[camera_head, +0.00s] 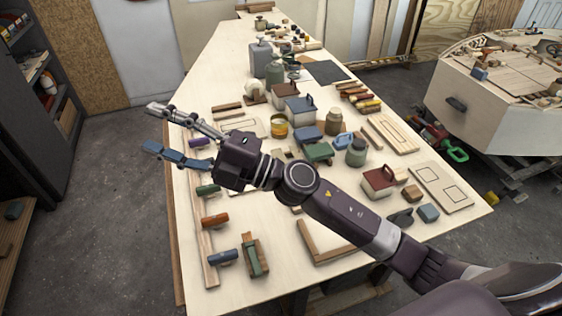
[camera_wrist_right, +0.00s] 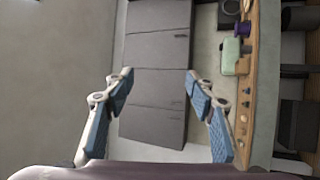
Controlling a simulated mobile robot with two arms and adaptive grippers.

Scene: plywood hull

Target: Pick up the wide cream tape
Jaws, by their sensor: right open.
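A small cream, rounded thing (camera_head: 255,89) that looks like the wide cream tape sits on the far part of the workbench, left of centre, beside brown pieces. At this size I cannot be sure that it is the tape. My right gripper (camera_head: 153,128) reaches across the bench to its left edge, with the fingers spread and empty. It is nearer and to the left of the cream thing, well apart from it. In the right wrist view, the open fingers (camera_wrist_right: 158,80) have nothing between them, and no cream tape shows there. My left gripper is not in view.
The pale workbench (camera_head: 230,285) is crowded with tins, boxes and tools. Coloured-handled tools (camera_head: 215,221) lie along its left edge. A yellow-rimmed can (camera_head: 279,127) stands near mid-bench. A dark shelf unit (camera_head: 45,90) stands left, a plywood hull (camera_head: 480,115) right. Bare floor lies left.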

